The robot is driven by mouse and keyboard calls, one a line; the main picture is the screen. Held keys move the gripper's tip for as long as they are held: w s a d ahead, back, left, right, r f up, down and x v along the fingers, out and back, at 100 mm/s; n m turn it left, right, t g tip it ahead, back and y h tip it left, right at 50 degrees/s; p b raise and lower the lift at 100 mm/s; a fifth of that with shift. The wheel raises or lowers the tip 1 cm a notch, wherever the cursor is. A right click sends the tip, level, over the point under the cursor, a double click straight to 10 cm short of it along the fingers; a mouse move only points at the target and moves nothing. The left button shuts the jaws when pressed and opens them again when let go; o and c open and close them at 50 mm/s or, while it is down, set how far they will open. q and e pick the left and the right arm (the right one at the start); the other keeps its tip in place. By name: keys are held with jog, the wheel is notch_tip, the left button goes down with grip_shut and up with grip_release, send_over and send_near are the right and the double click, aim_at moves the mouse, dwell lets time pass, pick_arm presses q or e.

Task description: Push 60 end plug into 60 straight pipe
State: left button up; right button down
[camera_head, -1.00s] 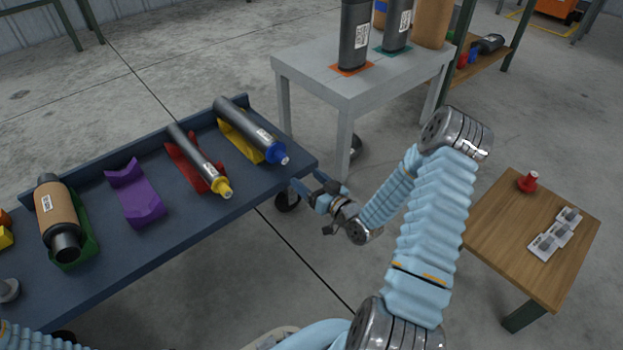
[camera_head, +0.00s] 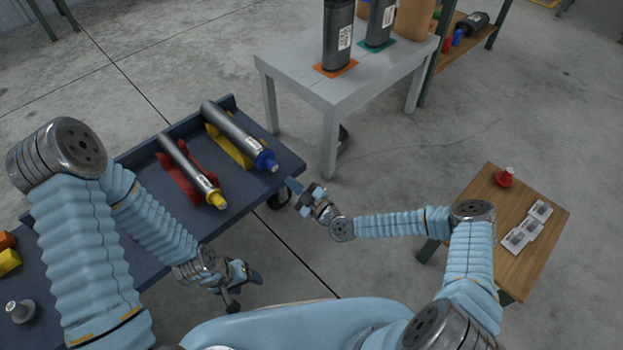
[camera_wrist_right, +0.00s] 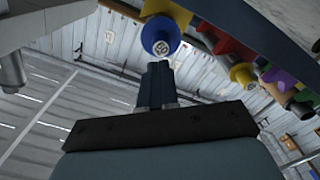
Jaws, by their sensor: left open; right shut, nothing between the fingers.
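A wider grey pipe lies in a yellow cradle with a blue end plug (camera_head: 266,161) at its near end. A thinner grey pipe (camera_head: 184,158) lies in a red cradle with a yellow end plug (camera_head: 217,198) at its near end. No size marking is readable. My right gripper (camera_head: 297,188) is shut and empty, just off the table edge, close to the blue plug. In the right wrist view its fingers (camera_wrist_right: 157,86) point at the blue plug's end (camera_wrist_right: 160,36), with no clear contact; the yellow plug (camera_wrist_right: 243,73) is right. My left gripper (camera_head: 246,290) is open and empty in front of the table.
The dark blue table (camera_head: 232,207) has a raised rim at the back. My left arm covers its middle left. A grey table (camera_head: 300,72) with upright mufflers stands behind. A wooden table (camera_head: 540,190) at right holds a red plug (camera_head: 505,177) and small light parts.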

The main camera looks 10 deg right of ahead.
aim_at(275, 168)
jog(key=shift+b+x, duration=0.5)
jog(key=shift+x, duration=2.15)
jog(key=shift+w+a+f, duration=0.1)
jog(key=shift+w+a, duration=0.15)
jog(key=shift+a, duration=0.05)
jog(key=shift+d, duration=0.1)
jog(key=shift+v, duration=1.35)
jog(key=s+d+m+g+h+p, duration=0.1)
jog(key=s+d+m+g+h, duration=0.1)
jog(key=s, duration=0.7)
jog(key=s+d+f+m+g+h+p, duration=0.1)
jog(key=s+d+m+g, duration=0.4)
jog(key=s, duration=0.5)
jog(key=s+d+m+g+h+p, duration=0.2)
jog(key=s+m+g, duration=0.4)
jog(key=s+m, duration=0.3)
jog(key=shift+s+d+f+g+h, duration=0.3)
jog(key=shift+s+d+g+h, duration=0.1)
jog(key=shift+s+d+h, duration=0.35)
